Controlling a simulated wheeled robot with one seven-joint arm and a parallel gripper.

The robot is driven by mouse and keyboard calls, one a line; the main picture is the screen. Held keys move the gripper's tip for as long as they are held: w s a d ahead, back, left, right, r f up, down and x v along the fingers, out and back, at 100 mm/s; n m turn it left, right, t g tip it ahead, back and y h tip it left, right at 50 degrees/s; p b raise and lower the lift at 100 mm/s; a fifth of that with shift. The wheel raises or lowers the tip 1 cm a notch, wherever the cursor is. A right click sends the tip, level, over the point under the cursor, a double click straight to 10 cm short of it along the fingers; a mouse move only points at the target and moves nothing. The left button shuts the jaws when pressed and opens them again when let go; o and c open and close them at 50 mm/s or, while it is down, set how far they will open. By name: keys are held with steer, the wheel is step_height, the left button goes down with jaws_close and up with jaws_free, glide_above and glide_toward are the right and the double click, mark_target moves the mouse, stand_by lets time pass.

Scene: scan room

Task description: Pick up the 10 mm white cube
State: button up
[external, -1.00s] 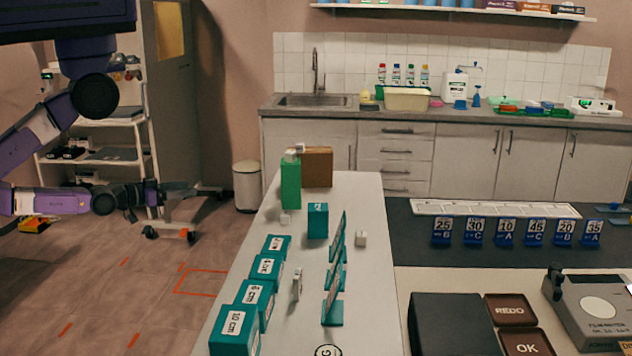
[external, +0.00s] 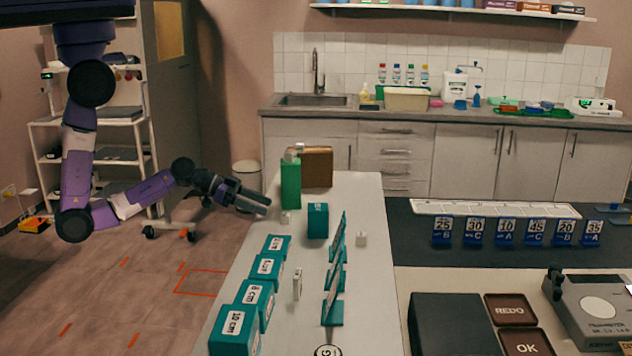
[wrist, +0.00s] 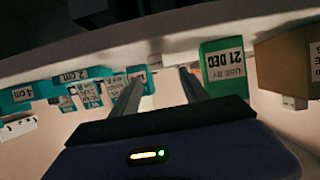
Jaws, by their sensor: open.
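One white cube (external: 286,217) sits on the white table by the foot of the green block. My gripper (external: 262,206) is open and empty, over the table's left edge, left of the green block. In the wrist view, my gripper's fingers (wrist: 160,76) are apart, and a small pale block (wrist: 149,88) shows between them, farther off.
The green block (external: 291,188) and brown box (external: 318,167) stand at the table's far end. A teal block (external: 318,221), upright teal signs (external: 334,290) and a row of labelled teal blocks (external: 254,294) occupy the white table (external: 360,190). A bin (external: 247,175) stands behind my arm.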

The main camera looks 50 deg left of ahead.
mark_target(282, 213)
steer(key=shift+d+f, duration=0.15)
steer(key=x, duration=0.2)
steer(key=p+x, duration=0.1)
steer(key=x, duration=0.1)
steer(key=p+x, duration=0.1)
steer(key=x, duration=0.1)
steer(key=shift+w+d, duration=0.2)
steer(key=shift+d, duration=0.3)
steer(key=shift+w+d, duration=0.2)
steer(key=shift+c, duration=0.2)
jaws_close()
